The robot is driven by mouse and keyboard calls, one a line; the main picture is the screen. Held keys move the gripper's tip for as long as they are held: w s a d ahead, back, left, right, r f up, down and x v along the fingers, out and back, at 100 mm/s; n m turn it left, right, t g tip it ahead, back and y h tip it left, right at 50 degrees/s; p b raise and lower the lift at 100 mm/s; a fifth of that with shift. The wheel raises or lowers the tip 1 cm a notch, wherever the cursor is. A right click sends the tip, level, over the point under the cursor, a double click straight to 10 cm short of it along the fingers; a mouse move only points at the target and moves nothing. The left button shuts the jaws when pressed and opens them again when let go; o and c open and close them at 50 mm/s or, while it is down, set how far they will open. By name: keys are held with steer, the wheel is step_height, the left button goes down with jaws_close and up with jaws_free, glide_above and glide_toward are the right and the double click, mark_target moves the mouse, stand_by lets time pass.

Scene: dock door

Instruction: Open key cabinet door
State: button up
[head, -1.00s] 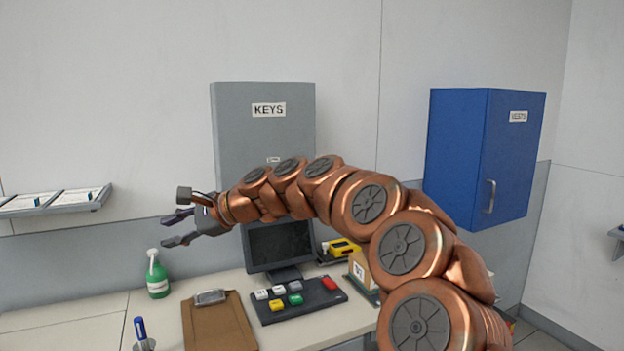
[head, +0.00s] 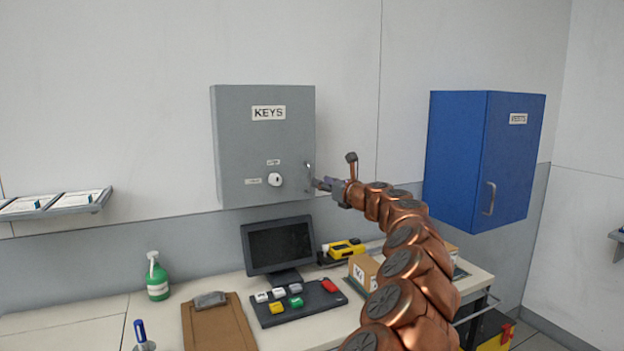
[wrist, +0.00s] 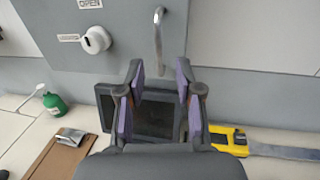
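The grey key cabinet (head: 240,145) labelled KEYS hangs on the wall, its door shut. A round white knob (head: 275,180) sits low on its front, with small labels above and to its left, one reading OPEN in the wrist view. A slim metal handle (wrist: 158,42) stands upright on the door right of the knob (wrist: 96,40). My gripper (head: 318,183) is beside the cabinet's lower right edge, close to the handle. In the wrist view my gripper (wrist: 158,90) is open and empty, its purple pads apart, with the handle ahead of and above the fingertips.
A blue cabinet (head: 455,160) labelled VESTS hangs to the right. Below, the desk holds a monitor (head: 279,245), a button panel (head: 295,302), a clipboard (head: 222,330), a green bottle (head: 157,280) and a yellow tool (head: 345,248). The wall between the cabinets is bare.

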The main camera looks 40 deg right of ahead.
steer(key=shift+w+d+p, duration=0.15)
steer(key=shift+w+p, duration=0.3)
steer(key=shift+w, duration=1.05)
steer(key=shift+w+d+p, duration=0.15)
steer(key=shift+w+p, duration=0.25)
steer(key=shift+w, duration=1.05)
jaws_close()
